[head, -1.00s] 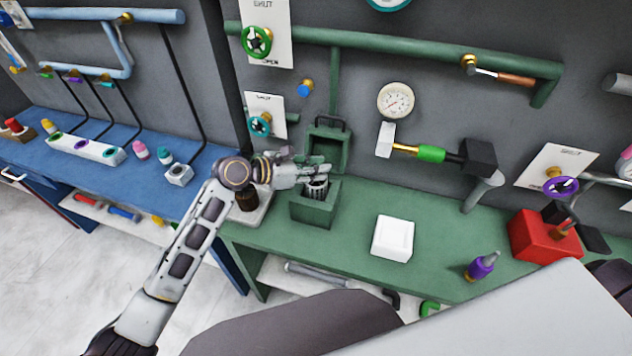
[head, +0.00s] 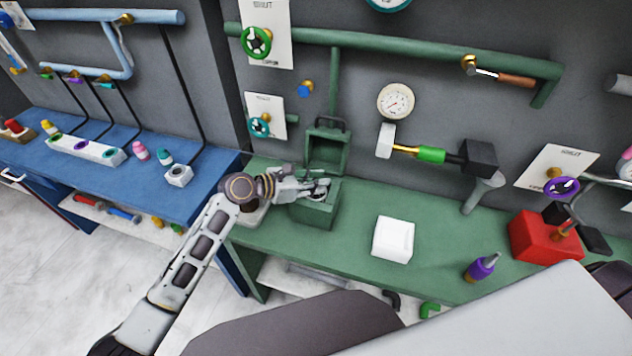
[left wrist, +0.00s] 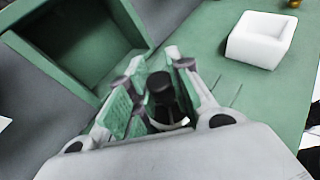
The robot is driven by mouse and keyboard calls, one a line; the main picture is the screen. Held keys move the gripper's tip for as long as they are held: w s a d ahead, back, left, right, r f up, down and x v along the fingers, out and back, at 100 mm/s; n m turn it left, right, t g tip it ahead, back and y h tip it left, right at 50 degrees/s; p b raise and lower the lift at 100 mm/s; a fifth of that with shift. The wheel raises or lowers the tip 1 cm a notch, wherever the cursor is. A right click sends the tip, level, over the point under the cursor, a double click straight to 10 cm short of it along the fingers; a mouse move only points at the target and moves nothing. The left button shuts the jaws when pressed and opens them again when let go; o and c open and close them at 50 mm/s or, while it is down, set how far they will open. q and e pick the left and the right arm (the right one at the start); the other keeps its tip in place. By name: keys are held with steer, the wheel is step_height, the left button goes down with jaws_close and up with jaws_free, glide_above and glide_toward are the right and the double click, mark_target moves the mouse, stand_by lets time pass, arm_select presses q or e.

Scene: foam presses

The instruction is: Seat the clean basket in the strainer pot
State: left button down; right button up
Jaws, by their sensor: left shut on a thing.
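The strainer pot (head: 313,216) is a green box on the green bench, with its hinged lid (head: 327,150) standing open behind it. My left gripper (head: 318,188) is at the pot's mouth. It is shut on the basket's dark knob (left wrist: 160,90), seen between the fingers in the left wrist view. The basket's body is mostly hidden by the pot and fingers, so I cannot tell how deep it sits. The open lid also shows at upper left in the left wrist view (left wrist: 75,45). My right gripper is not in view.
Further right are a purple bottle (head: 480,267) and a red box (head: 540,237). A gauge (head: 395,102) and a hammer-like valve tool (head: 432,154) are on the wall. The bench around the white block is clear.

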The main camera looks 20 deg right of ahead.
arm_select(q)
steer(key=c, duration=1.3)
jaws_free()
steer(key=v, duration=1.2)
steer(key=shift+s, duration=0.1)
